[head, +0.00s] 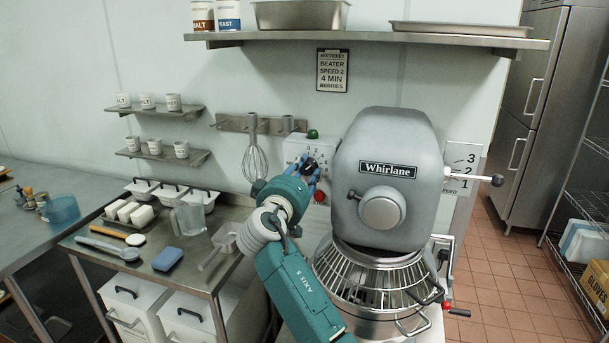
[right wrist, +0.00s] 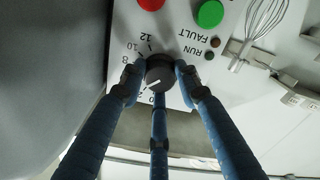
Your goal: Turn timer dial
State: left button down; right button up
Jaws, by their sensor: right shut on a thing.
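The timer dial (right wrist: 160,74) is a round black knob with a white pointer line, on a white control panel (head: 297,145) left of the Whirlane mixer (head: 385,180). In the right wrist view the pointer line slants to the lower left. Printed numbers ring the dial, some of them hidden by my fingers. My right gripper (head: 308,170) reaches the panel, and its blue fingers (right wrist: 158,78) are shut on the dial from both sides, with a third finger below. In the head view the gripper hides most of the dial. My left gripper is in neither view.
A green button (head: 312,134) sits on top of the panel and a red button (head: 319,197) to its lower right. Run and fault lamps (right wrist: 212,48) are beside the dial. A whisk (head: 254,155) hangs to the left. The mixer body stands close on the right.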

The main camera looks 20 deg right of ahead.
jog(key=shift+d+f+b, duration=0.1)
jog(key=shift+f+b, duration=0.1)
jog(key=shift+b, duration=0.2)
jog(key=shift+r, duration=0.25)
jog(key=o, duration=1.1)
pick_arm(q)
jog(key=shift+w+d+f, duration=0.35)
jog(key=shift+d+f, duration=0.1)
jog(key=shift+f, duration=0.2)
pick_arm(e)
jog(key=shift+o, duration=0.2)
jog(key=shift+w+d, duration=0.1)
jog(key=shift+d, duration=0.05)
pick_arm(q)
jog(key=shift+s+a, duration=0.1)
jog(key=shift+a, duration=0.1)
pick_arm(e)
jog(key=v, duration=0.7)
